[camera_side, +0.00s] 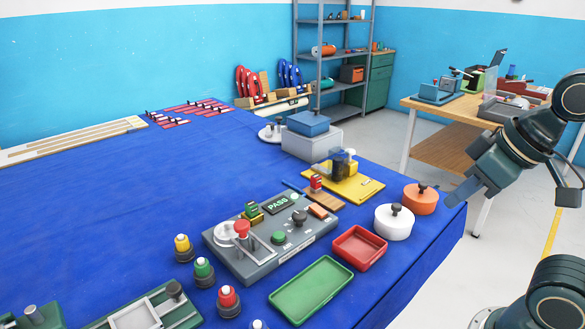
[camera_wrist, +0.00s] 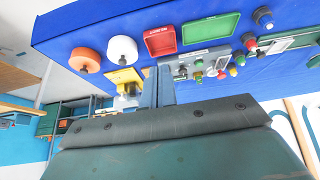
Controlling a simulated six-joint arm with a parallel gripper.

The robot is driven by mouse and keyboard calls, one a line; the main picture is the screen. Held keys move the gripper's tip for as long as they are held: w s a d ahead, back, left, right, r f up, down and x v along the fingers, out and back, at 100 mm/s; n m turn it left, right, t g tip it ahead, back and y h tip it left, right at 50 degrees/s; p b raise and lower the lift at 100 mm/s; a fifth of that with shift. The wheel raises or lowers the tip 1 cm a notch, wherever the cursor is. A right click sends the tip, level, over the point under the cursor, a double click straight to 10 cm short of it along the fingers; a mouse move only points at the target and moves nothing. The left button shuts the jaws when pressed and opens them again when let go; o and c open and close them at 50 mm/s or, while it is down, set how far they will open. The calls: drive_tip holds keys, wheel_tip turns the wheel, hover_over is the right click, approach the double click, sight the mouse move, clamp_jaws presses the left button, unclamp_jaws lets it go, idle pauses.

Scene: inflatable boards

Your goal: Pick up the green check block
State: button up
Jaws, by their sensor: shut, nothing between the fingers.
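A small green block (camera_side: 251,209), likely the green check block, stands at the back left of the grey test console (camera_side: 262,262) in the side view. Its lower part is partly hidden by a dark and yellow holder. My gripper (camera_side: 460,193) is right of the table's right edge in the side view, above floor level and well apart from the block. Its two fingers (camera_wrist: 159,87) are together and empty in the wrist view. The console also shows beyond the fingers in the wrist view (camera_wrist: 205,56), where I cannot surely pick out the block.
The blue table (camera_side: 110,210) also bears an orange pot (camera_side: 421,202), a white pot (camera_side: 393,225), a red tray (camera_side: 358,250), a green tray (camera_side: 310,293) and a yellow fixture (camera_side: 362,190). Several knobbed pegs stand at the console's front left. The table's left middle is clear.

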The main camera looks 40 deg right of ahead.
drive_tip(key=o, duration=1)
drive_tip(key=w+a+r+n+g+y, duration=0.1)
drive_tip(key=w+a+r+n, duration=0.15)
drive_tip(key=w, duration=0.45)
drive_tip(key=w+a+r+n+g+y, duration=0.1)
drive_tip(key=w+a+n, duration=0.15)
drive_tip(key=w, duration=0.45)
drive_tip(key=w+a+r+n+y, duration=0.15)
drive_tip(key=w+n, duration=0.25)
drive_tip(key=w, duration=0.4)
drive_tip(key=w+a+f+n+g+y, duration=0.1)
drive_tip(key=w+a+f+n+g, duration=0.1)
drive_tip(key=w+f+n, duration=0.7)
drive_tip(key=w+f+g, duration=0.1)
drive_tip(key=w+f, duration=0.3)
drive_tip(key=w, duration=0.4)
drive_tip(key=shift+f+g, duration=0.15)
drive_tip(key=shift+g, duration=0.15)
